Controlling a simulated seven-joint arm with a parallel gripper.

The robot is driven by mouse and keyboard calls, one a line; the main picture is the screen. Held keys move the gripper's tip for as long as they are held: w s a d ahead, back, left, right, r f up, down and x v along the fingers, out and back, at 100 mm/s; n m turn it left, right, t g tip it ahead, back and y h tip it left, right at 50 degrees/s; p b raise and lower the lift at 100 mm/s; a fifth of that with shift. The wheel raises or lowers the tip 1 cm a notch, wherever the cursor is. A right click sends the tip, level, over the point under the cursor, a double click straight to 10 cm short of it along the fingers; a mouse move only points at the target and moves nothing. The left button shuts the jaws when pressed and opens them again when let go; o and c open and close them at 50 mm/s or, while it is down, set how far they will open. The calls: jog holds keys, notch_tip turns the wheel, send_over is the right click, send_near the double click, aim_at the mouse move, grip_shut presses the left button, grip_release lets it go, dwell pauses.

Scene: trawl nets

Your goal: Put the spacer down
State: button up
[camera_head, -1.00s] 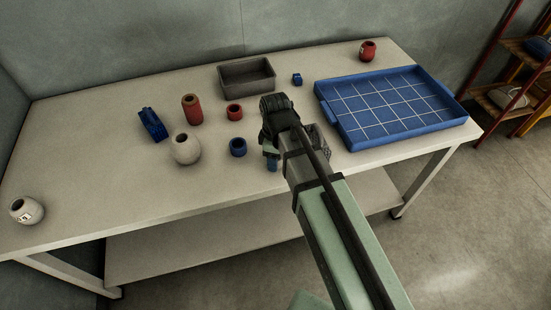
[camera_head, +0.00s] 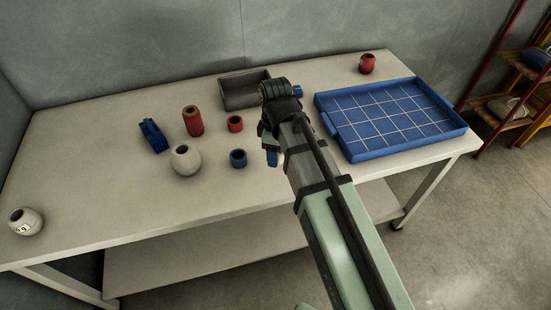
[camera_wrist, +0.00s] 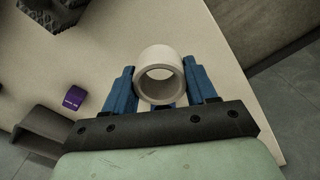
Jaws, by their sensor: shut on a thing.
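The spacer (camera_wrist: 160,74) is a pale cream hollow ring. It sits between the two blue fingers of my gripper (camera_wrist: 161,84) in the wrist view, with its open end facing the camera. My gripper is shut on it. In the head view my gripper (camera_head: 271,157) hangs over the near middle of the table, right of the blue ring (camera_head: 238,158). There the spacer is mostly hidden by the fingers and the arm. I cannot tell whether it touches the table (camera_head: 110,200).
A blue gridded tray (camera_head: 468,127) lies right of my arm. A grey bin (camera_head: 222,95) stands behind. A red ring (camera_head: 235,124), red cylinder (camera_head: 193,121), round white pot (camera_head: 186,160) and blue block (camera_head: 152,135) stand left.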

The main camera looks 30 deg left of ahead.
aim_at(247, 90)
jog(key=shift+w+r, duration=0.25)
jog(key=shift+r, duration=0.45)
jog(key=shift+n, duration=0.6)
jog(key=w+a, duration=1.8)
jog(key=w+a+r, duration=0.1)
jog(key=w+a, duration=0.8)
jog(key=a, duration=0.1)
jog(key=shift+w+a+r, duration=0.1)
jog(key=shift+w, duration=0.25)
jog(key=shift+n, duration=0.5)
jog(key=shift+f, duration=5)
jog(key=shift+f, duration=0.15)
jog(key=o, duration=1)
jog(key=shift+o, duration=0.2)
